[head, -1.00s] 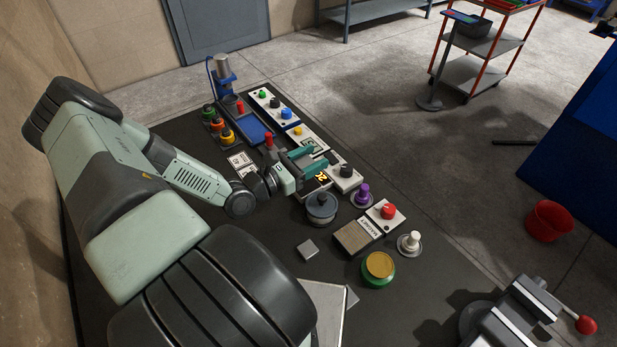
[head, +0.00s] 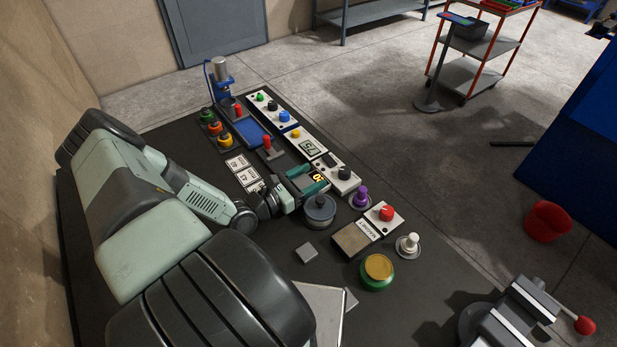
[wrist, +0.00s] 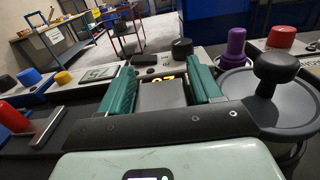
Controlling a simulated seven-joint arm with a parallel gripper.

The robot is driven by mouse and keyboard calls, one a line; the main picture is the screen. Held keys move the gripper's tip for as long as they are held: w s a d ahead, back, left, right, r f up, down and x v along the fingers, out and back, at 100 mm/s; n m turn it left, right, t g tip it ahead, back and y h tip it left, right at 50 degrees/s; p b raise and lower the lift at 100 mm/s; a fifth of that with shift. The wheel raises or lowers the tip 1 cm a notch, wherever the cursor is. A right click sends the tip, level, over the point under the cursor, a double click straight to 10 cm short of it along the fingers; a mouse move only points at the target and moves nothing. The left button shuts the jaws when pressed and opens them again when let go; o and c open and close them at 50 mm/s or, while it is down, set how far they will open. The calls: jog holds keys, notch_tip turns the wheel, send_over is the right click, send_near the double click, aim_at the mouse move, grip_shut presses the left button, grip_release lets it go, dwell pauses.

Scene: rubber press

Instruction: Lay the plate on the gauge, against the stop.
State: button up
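The plate (wrist: 163,95) is a flat grey square between the two teal fingers of my gripper (wrist: 160,72) in the wrist view. The fingers appear to touch its left and right sides. The fingers and plate hide most of the gauge. I cannot make out the stop, or whether the plate rests on the gauge.
A round grey pot with a black knob (head: 319,208) stands close to my gripper. A black-knobbed unit (head: 344,178) and a purple knob (head: 361,196) are to the right. A red-handled lever (head: 268,147) is behind. A loose grey square (head: 306,252) lies on the dark mat in front.

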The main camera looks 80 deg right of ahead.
aim_at(296, 186)
jog(key=shift+o, duration=1)
jog(key=shift+s, duration=0.1)
jog(key=v, duration=0.7)
jog(key=shift+a, duration=0.1)
notch_tip(296, 186, up, 8)
jog(key=shift+w, duration=0.3)
jog(key=shift+a, duration=0.1)
